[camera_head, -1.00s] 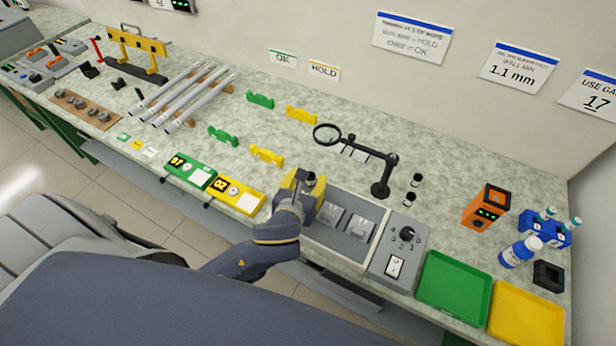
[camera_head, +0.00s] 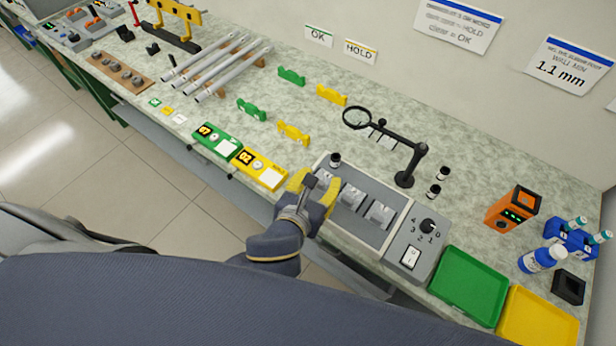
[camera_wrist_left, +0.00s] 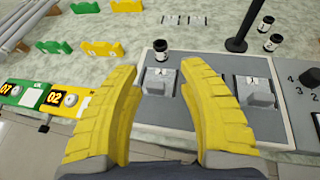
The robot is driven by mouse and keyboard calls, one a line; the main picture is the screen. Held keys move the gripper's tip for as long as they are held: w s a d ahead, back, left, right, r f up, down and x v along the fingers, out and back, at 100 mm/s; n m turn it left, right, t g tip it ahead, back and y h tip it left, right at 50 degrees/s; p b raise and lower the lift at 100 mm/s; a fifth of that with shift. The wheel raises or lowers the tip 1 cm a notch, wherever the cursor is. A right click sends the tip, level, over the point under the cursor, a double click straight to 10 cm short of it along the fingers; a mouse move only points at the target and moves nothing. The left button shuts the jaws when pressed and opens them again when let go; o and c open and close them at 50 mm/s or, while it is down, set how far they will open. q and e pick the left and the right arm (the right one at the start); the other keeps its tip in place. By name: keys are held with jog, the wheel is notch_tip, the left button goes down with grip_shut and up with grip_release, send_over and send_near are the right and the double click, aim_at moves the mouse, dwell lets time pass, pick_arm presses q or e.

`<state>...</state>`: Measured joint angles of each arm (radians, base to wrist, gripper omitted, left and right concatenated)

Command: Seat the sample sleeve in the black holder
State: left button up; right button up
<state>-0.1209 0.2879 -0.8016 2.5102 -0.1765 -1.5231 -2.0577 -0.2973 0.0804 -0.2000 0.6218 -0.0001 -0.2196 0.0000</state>
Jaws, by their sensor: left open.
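A small black cylinder with a white label (camera_head: 335,160) stands upright at the back left of a grey fixture (camera_head: 392,236); I take it as the sample sleeve. In the left wrist view this cylinder (camera_wrist_left: 160,47) is beyond the fingertips, behind a grey cradle (camera_wrist_left: 160,80). My left gripper (camera_head: 315,186) has yellow fingers, spread and empty, at the fixture's left front. It also shows in the left wrist view (camera_wrist_left: 157,72). A black square holder (camera_head: 568,287) with a dark opening stands at the far right. My right gripper is out of view.
Two similar black cylinders (camera_head: 434,191) stand behind the control box (camera_head: 417,240), near a magnifier stand (camera_head: 405,180). Green (camera_head: 468,283) and yellow (camera_head: 537,318) trays, an orange device (camera_head: 513,208) and blue-racked bottles (camera_head: 571,238) are right. Grey rods (camera_head: 218,68) lie left.

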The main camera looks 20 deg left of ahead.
pick_arm(q)
jog(key=shift+o, duration=1.1)
jog(key=shift+s+r, duration=0.1)
jog(key=shift+o, duration=0.2)
jog(key=shift+c, duration=0.2)
